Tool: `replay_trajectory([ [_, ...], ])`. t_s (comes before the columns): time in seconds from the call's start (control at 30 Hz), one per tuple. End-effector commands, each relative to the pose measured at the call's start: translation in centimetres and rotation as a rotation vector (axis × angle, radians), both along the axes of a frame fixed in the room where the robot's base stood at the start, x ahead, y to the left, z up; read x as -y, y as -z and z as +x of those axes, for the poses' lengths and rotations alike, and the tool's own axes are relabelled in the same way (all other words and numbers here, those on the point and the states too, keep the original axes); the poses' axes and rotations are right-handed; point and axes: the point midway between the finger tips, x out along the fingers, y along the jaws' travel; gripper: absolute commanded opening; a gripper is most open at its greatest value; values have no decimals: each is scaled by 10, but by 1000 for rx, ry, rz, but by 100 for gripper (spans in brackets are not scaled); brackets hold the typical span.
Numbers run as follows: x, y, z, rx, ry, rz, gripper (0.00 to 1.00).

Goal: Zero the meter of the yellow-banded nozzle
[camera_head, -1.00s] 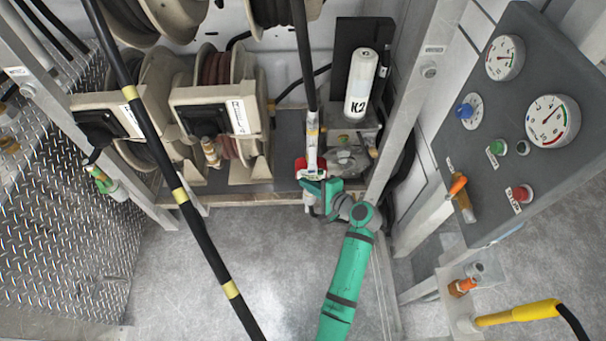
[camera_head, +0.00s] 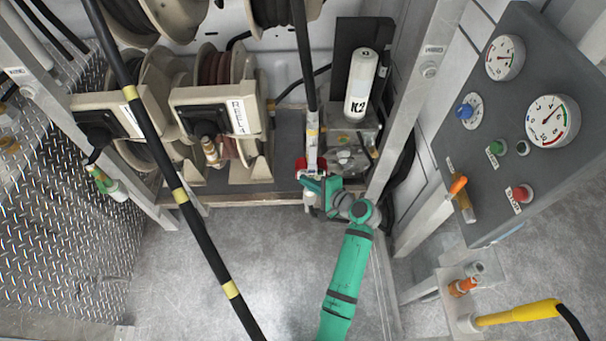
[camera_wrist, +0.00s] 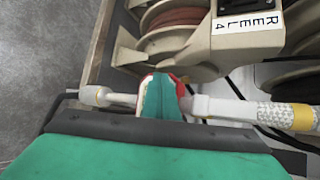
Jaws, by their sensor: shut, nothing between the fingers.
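The yellow-banded nozzle (camera_head: 312,146) hangs upright from a black hose in front of the reel cabinet. In the wrist view the nozzle (camera_wrist: 235,109) lies across the picture, with its yellow band (camera_wrist: 304,117) at right and its pale tip (camera_wrist: 95,95) at left. Its red-edged meter (camera_head: 301,164) shows in part beside my gripper. My gripper (camera_head: 317,180) is at the meter, its teal fingers (camera_wrist: 161,96) shut with nothing held. They cover most of the meter, so its display and button are hidden. I cannot tell whether the fingertips touch it.
A reel (camera_head: 215,113) stands left of the nozzle, labelled REEL 4 in the wrist view (camera_wrist: 248,25). A white K2 cylinder (camera_head: 361,82) and a grey box (camera_head: 345,145) are behind right. A gauge panel (camera_head: 500,140) is at right. A black pole with yellow bands (camera_head: 160,150) crosses the left foreground.

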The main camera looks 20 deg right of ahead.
Motion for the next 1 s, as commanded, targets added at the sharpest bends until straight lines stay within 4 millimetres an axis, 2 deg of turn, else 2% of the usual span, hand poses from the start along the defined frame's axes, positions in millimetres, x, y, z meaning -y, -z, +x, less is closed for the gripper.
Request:
replay_trajectory([
  [1.0, 2, 0, 9, 0, 0, 0, 0],
])
